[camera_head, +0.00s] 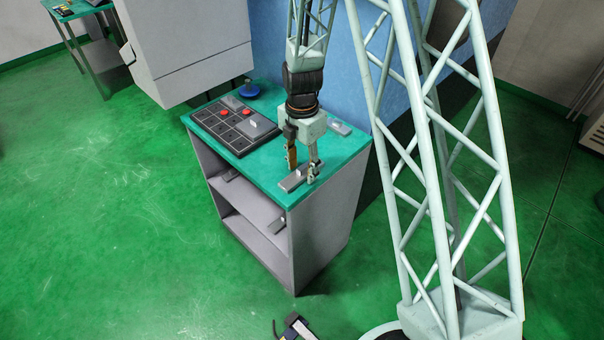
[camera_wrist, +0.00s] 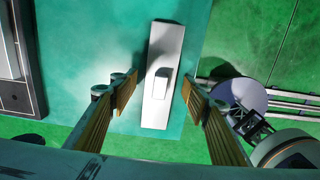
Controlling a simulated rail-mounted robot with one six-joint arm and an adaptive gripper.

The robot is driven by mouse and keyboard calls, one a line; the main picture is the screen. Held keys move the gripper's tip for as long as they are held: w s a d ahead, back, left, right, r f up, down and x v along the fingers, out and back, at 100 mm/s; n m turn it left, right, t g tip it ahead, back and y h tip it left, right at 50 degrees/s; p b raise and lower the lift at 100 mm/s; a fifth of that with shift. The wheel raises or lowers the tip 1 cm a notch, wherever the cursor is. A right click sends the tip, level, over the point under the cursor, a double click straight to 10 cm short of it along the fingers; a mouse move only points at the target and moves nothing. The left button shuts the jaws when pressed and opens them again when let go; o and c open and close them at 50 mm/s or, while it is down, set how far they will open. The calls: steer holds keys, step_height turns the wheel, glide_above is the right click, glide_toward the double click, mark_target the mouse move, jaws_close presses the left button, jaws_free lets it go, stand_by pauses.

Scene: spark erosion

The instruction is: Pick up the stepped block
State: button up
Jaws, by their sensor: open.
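The stepped block (camera_wrist: 163,55) is a long grey metal bar with a smaller raised step on it. It lies on the green top of the cabinet. In the wrist view it lies between the two fingers of my gripper (camera_wrist: 158,97), with a visible gap on each side. In the head view my gripper (camera_head: 301,172) points down at the block (camera_head: 293,181) near the cabinet's front corner. The fingers are apart and hold nothing. Whether the fingertips reach down to the block's height I cannot tell.
A dark tray (camera_head: 207,125) with compartments and red pieces sits at the left on the cabinet top (camera_head: 345,149). A blue round object (camera_head: 248,90) stands behind it. A flat grey piece (camera_head: 339,128) lies at the right back. Grey pieces lie on the shelves below.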

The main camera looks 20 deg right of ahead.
mark_target(302, 167)
steer(key=shift+c, duration=0.6)
steer(key=c, duration=1)
steer(key=shift+c, duration=0.2)
steer(key=shift+r, duration=0.15)
steer(key=shift+r, duration=1.7)
steer(key=s+a+r, duration=0.1)
steer(key=s+a, duration=0.3)
steer(key=s, duration=1.1)
steer(key=shift+s+r, duration=0.15)
steer(key=shift+s, duration=0.05)
